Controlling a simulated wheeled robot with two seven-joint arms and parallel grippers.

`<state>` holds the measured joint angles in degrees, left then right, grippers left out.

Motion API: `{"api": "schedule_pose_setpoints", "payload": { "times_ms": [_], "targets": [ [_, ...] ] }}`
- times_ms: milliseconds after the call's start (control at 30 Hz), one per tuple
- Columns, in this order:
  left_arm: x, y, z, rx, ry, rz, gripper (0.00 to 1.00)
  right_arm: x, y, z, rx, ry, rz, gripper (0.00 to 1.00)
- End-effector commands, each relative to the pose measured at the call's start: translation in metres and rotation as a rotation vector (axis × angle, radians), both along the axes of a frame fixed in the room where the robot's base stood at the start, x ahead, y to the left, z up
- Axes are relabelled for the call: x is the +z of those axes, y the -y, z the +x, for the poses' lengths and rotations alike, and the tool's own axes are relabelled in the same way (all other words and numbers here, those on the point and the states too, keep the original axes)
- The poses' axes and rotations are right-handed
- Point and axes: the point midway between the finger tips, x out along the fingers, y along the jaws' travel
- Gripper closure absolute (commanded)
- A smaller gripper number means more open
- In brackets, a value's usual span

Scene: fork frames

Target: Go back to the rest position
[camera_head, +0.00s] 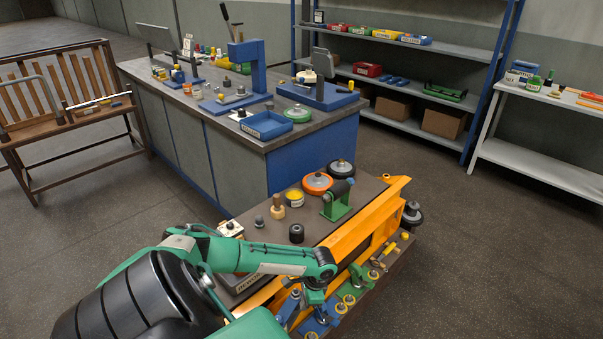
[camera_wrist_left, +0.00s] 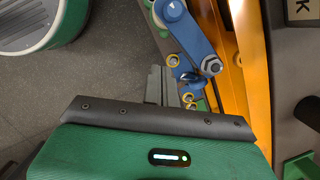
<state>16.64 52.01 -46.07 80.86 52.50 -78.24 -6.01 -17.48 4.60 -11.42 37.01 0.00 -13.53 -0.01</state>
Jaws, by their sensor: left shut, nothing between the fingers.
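My left arm, green and black, comes in from the lower left in the head view and bends down over the front edge of the orange frame (camera_head: 345,239). In the left wrist view my left gripper (camera_wrist_left: 157,82) shows as narrow grey fingers, closed together and empty. It is beside a blue lever part (camera_wrist_left: 186,32) and the orange frame (camera_wrist_left: 229,62), apart from the floor below. In the head view the fingers are mostly hidden behind the arm's wrist. My right gripper is not in view.
The frame borders a dark-topped bench (camera_head: 268,236) with an orange wheel (camera_head: 317,182), a green-based stand (camera_head: 337,208) and small parts. Blue and green brackets line its front. Behind stands a grey workbench (camera_head: 190,108) with tools. Shelving (camera_head: 420,127) is at the back; floor (camera_head: 490,260) at right is clear.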

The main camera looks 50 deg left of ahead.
Motion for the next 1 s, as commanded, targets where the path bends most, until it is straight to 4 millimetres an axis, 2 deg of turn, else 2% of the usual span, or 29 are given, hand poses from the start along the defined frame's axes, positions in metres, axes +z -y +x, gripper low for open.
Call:
{"api": "schedule_pose_setpoints", "payload": {
  "times_ms": [100, 233, 467, 567, 667, 767, 833, 933, 1000],
  "targets": [
    [0.015, 0.002, 0.004, 0.000, 0.002, -0.001, 1.00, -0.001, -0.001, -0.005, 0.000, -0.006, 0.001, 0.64],
    [0.023, 0.004, 0.005, 0.001, 0.001, -0.001, 1.00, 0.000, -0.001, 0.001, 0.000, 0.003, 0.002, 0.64],
    [0.024, 0.004, 0.005, 0.001, 0.001, -0.001, 1.00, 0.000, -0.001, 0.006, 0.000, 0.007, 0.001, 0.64],
    [0.017, 0.006, 0.006, 0.008, 0.012, -0.004, 1.00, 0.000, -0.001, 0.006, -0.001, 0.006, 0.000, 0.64],
    [-0.009, 0.012, 0.009, 0.031, 0.056, -0.012, 1.00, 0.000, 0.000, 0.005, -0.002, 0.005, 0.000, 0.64],
    [-0.054, 0.023, 0.008, 0.074, 0.130, -0.022, 1.00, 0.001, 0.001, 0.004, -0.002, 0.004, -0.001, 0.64],
    [-0.091, 0.032, 0.000, 0.109, 0.186, -0.027, 1.00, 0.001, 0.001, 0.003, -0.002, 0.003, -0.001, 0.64],
    [-0.145, 0.045, -0.023, 0.153, 0.252, -0.026, 1.00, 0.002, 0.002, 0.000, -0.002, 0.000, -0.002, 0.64],
    [-0.180, 0.058, -0.048, 0.181, 0.286, -0.027, 1.00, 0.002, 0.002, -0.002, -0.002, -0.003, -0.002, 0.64]
  ]
}}
